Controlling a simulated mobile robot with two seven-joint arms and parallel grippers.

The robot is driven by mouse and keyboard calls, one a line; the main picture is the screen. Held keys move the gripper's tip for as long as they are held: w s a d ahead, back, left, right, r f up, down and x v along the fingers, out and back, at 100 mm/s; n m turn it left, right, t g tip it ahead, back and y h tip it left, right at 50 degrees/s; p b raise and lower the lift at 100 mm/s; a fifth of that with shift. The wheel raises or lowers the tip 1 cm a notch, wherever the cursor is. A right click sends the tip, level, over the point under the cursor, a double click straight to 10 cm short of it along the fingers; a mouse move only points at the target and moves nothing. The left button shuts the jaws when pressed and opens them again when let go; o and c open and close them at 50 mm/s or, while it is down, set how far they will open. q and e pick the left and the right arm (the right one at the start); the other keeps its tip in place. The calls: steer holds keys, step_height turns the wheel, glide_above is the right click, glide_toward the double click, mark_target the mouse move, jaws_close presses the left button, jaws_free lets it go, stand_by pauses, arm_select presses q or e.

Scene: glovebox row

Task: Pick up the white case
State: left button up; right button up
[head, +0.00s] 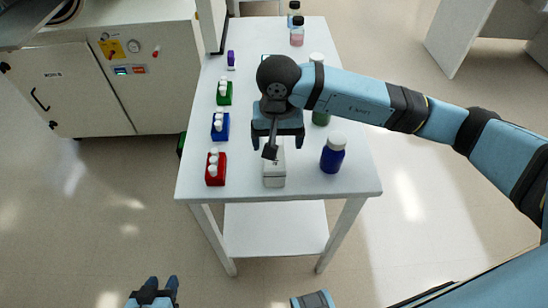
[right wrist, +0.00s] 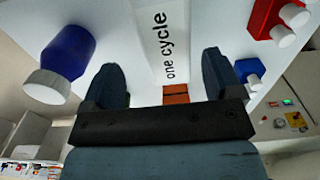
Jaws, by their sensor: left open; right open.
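The white case (head: 274,178) stands near the front edge of the white table, partly hidden under my right gripper (head: 277,143). In the right wrist view the case (right wrist: 168,40) shows the words "one cycle" and lies in line with the gap between the fingers. My right gripper, also seen in the right wrist view (right wrist: 164,78), is open and empty above the case. I cannot tell whether a finger touches it. My left gripper (head: 162,281) is open and empty, low at the front left, away from the table.
On the table (head: 230,190), red (head: 215,172), blue (head: 219,128) and green (head: 223,95) racks with white-capped vials stand left of the case. A blue bottle (head: 332,156) stands close on its right. More bottles (head: 297,32) stand at the back. A cabinet (head: 80,85) is at the left.

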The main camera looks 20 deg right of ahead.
steer(key=f, duration=0.6)
steer(key=shift+w+a+f, duration=0.15)
steer(key=shift+a+f, duration=0.15)
steer(key=shift+a, duration=0.05)
steer(key=c, duration=1.1)
steer(key=shift+r, duration=0.15)
